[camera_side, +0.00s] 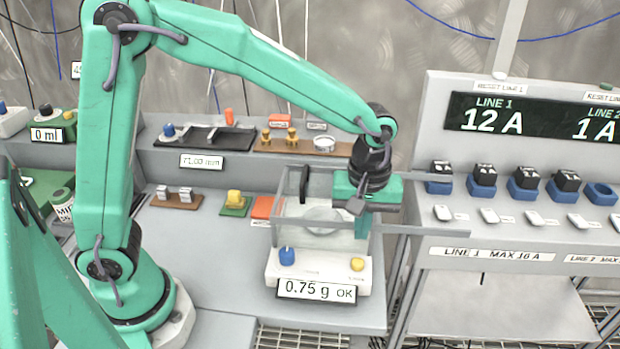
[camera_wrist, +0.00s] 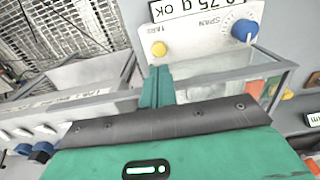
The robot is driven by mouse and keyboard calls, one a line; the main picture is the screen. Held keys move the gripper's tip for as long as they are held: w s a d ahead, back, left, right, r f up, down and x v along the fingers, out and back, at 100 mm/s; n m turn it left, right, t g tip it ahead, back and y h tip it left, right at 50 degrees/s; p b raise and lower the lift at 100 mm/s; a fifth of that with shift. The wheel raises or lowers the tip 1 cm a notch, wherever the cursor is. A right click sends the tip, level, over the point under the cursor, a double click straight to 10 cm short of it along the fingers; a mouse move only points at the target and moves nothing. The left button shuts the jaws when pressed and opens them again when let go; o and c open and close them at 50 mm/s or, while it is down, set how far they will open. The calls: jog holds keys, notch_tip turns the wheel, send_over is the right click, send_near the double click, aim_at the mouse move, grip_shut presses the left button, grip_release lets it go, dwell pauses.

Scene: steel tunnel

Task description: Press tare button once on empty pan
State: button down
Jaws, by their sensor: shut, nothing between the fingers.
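The scale (camera_side: 318,274) is a white base with a clear draft shield behind its controls; its display (camera_side: 316,290) reads 0.75 g OK. The tare button (camera_side: 357,264) is yellow, at the base's right; in the wrist view the yellow button (camera_wrist: 159,48) lies just beyond my fingertips, beside upside-down lettering. A blue knob (camera_side: 287,256), labelled SPAN in the wrist view (camera_wrist: 241,28), sits at the left. The pale round pan (camera_side: 322,219) shows through the shield, with nothing clearly on it. My gripper (camera_side: 362,234) is shut and empty, pointing down above and behind the button, apart from it (camera_wrist: 157,76).
The shield's clear walls (camera_side: 300,236) stand close to my gripper. A line panel (camera_side: 520,170) with breakers and switches stands at the right. Bare bench (camera_side: 222,258) is left of the scale.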

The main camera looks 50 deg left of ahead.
aim_at(356, 261)
jog(key=shift+f, duration=3.3)
jog(key=shift+f, duration=0.1)
jog(key=shift+s+f, duration=0.1)
jog(key=shift+f, duration=0.95)
notch_tip(356, 261, up, 15)
jog(key=shift+w, duration=0.3)
jog(key=shift+d, duration=0.1)
jog(key=shift+r, duration=0.1)
